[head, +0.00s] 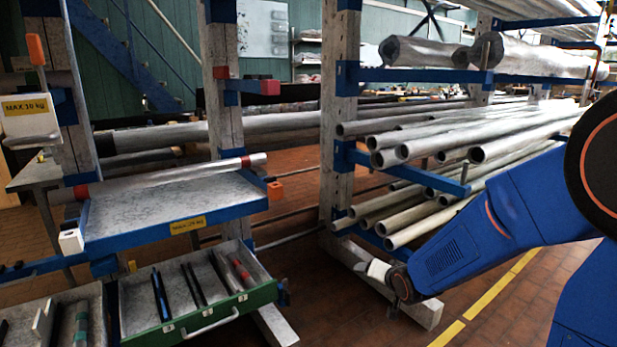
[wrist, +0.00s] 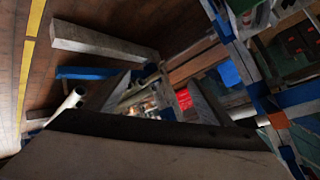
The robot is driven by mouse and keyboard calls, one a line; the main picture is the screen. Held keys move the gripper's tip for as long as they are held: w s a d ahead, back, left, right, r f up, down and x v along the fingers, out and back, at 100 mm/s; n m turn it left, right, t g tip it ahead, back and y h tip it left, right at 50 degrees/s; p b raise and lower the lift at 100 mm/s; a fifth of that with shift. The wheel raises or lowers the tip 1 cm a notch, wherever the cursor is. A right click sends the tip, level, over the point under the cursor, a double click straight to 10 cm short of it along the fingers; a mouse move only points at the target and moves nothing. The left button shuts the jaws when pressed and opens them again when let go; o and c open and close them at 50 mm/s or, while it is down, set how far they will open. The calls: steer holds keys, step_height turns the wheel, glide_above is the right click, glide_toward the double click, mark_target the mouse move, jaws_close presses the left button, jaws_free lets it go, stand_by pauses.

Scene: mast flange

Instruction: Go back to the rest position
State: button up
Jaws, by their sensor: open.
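My arm reaches in from the right edge of the head view, in front of the pipe rack. Its wrist end hangs low beside the rack's middle post. In the head view my gripper is too small and hidden to make out its fingers. In the wrist view my gripper (wrist: 160,82) shows two dark fingers spread apart, with nothing between them but the distant background. A red patch (wrist: 184,99) shows behind the fingers, far off and blurred.
Metal pipes (head: 470,153) lie on the rack at right. A silver pipe with red bands (head: 170,177) lies on the blue-edged shelf (head: 150,215) at left. Below it a green drawer (head: 207,318) stands open with several tools. Brick floor with a yellow line (head: 485,297) is clear at front right.

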steer(key=s+d+r+n+g+h, duration=0.1)
steer(key=s+d+r, duration=0.3)
steer(key=s, duration=0.4)
steer(key=s+d+r+n+g+h, duration=0.1)
steer(key=s+d+r+g, duration=0.15)
steer(key=s+r, duration=0.4)
steer(key=s+d+r+n+g, duration=0.1)
steer(key=s+d+n+g, duration=0.1)
steer(key=s, duration=1.9)
steer(key=shift+s+d, duration=0.3)
steer(key=shift+s, duration=0.05)
